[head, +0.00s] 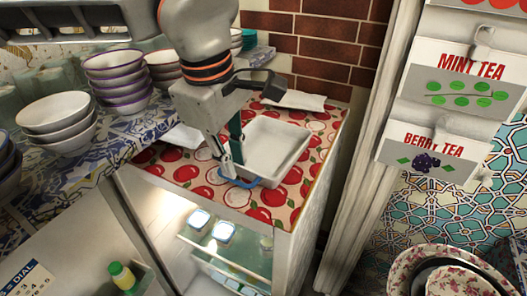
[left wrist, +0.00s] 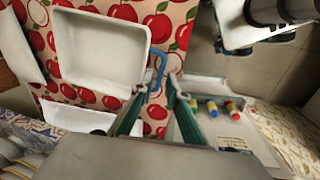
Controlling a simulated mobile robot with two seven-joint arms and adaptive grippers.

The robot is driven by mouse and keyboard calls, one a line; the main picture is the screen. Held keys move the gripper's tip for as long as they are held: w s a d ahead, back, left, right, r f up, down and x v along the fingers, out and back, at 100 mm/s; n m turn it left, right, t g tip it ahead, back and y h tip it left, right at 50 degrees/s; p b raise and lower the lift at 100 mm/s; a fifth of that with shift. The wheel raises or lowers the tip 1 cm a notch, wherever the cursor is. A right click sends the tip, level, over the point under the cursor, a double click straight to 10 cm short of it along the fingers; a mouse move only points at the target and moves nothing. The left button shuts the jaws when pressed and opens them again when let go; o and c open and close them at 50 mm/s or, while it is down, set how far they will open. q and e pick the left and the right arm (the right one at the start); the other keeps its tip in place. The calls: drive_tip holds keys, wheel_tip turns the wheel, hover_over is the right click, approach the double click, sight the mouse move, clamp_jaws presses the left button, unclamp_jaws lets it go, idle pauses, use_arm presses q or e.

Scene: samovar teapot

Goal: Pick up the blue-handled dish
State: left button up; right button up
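A white rectangular dish (head: 279,139) with a blue handle (head: 241,183) sits on the red apple-print cloth. In the left wrist view the dish (left wrist: 100,48) is at upper left, and its blue loop handle (left wrist: 159,66) points toward my gripper. My left gripper (head: 231,160) comes down over the dish's near left side, at the handle. In the left wrist view its two green-padded fingers (left wrist: 160,86) stand apart, with the handle at or between their tips. Contact cannot be made out. My right gripper is not in view.
Other white dishes lie beside it, at left (head: 186,137) and behind (head: 300,100). Stacked bowls (head: 117,78) stand on the patterned counter at left. A brick wall is behind. Tea boxes (head: 440,155) are at right. The cloth's front edge (head: 262,216) is close.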

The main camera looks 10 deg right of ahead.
sight(239, 181)
use_arm(q)
drive_tip(key=f, duration=0.5)
drive_tip(key=shift+w+d+f, duration=0.1)
drive_tip(key=shift+w+d, duration=0.1)
drive_tip(key=shift+d, duration=0.1)
clamp_jaws()
